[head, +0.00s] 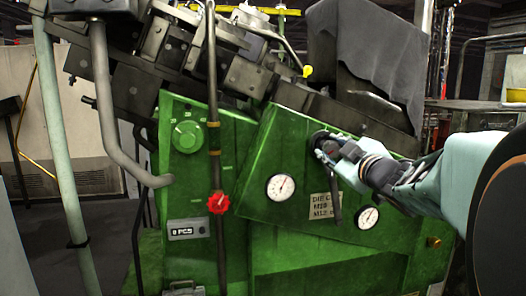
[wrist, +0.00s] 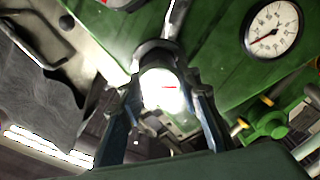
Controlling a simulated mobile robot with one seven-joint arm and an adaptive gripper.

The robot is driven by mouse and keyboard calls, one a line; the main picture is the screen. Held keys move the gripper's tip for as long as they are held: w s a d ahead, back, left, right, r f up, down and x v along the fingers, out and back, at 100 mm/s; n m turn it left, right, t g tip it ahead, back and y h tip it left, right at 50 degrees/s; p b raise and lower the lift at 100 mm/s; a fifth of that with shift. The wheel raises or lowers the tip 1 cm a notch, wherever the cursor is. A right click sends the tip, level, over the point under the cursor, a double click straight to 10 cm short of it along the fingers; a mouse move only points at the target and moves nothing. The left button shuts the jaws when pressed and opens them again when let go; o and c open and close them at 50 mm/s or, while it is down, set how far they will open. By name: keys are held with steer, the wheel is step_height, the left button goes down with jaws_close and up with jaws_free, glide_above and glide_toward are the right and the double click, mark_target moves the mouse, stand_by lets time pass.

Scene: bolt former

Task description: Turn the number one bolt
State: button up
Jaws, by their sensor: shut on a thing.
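The part at my gripper is a dark round bolt-like fitting (head: 318,138) on the sloping green panel, taken here as the number one bolt; I see no number on it. In the wrist view its round face (wrist: 161,91) is glaring white, inside a dark collar. My gripper (head: 332,149) reaches in from the right in the head view and is shut on it. The wrist view shows my gripper (wrist: 165,80) with one finger on each side of the face. In the head view the fingers hide much of the fitting.
A dark lever (head: 335,208) hangs below the fitting. Two gauges (head: 281,187) (head: 368,217) flank a label plate (head: 324,206). A red valve knob (head: 218,203) and a green dial (head: 188,136) are farther left. Grey cloth (head: 370,50) drapes above.

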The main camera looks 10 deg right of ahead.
stand_by(0.4)
steer(key=o, duration=1.2)
steer(key=shift+c, duration=0.2)
